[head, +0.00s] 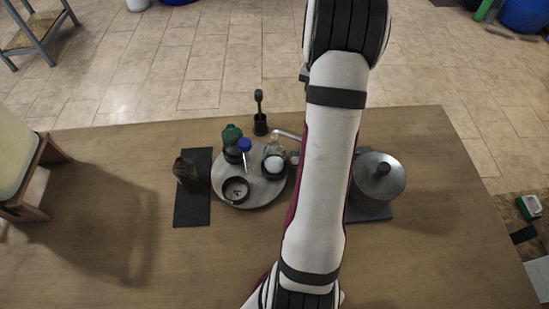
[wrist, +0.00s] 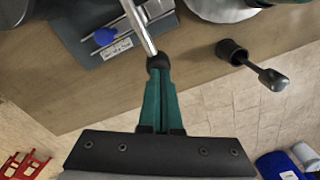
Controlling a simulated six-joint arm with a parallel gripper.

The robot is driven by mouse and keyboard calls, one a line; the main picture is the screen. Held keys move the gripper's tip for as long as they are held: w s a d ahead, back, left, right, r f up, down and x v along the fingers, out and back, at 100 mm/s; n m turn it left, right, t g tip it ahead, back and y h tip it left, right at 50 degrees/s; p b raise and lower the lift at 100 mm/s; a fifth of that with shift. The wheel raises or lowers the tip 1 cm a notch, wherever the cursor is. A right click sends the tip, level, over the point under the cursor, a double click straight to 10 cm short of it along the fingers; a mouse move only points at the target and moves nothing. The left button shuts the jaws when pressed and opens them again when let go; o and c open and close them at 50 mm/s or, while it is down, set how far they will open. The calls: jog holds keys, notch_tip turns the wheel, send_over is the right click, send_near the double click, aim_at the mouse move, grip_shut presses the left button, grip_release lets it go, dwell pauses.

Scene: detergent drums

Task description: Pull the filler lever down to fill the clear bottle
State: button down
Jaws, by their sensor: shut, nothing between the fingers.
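In the wrist view my gripper (wrist: 159,75) has its green fingers shut and empty. Their tips overlap the dark round knob (wrist: 158,62) at the end of a silver lever rod (wrist: 141,27); I cannot tell whether they touch it. The rod runs up past the top edge. In the head view my arm hides the gripper and most of the filler. A silver pipe (head: 287,134) reaches left over the round grey platform (head: 262,194). A clear bottle (head: 276,147) appears to stand under it in a dark holder; its fill level is unclear.
A green bottle (head: 231,136), a blue-capped bottle (head: 246,158) and an empty dark holder (head: 236,189) are on the platform. A black cup (head: 260,124) with an upright knobbed tool stands behind. A metal lidded vessel (head: 380,176) is at right.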

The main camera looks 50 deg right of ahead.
jog(key=shift+s+a+r, duration=0.2)
jog(key=shift+r, duration=0.6)
jog(key=shift+s+a+r, duration=0.15)
jog(key=shift+r, duration=1.4)
notch_tip(320, 180, up, 4)
jog(key=w+a+r+n, duration=0.1)
jog(key=w+a, duration=0.1)
jog(key=a, duration=0.4)
jog(key=w+a+r+n, duration=0.1)
jog(key=w+a+r, duration=0.1)
jog(key=a, duration=0.5)
jog(key=s+a+n+y, duration=0.1)
jog(key=s+a+n, duration=0.25)
jog(key=a, duration=1.35)
jog(key=s+a+f+n, duration=0.3)
jog(key=s+a+n, duration=0.1)
jog(key=s+a, duration=0.6)
jog(key=shift+f+y, duration=0.2)
jog(key=shift+y, duration=0.2)
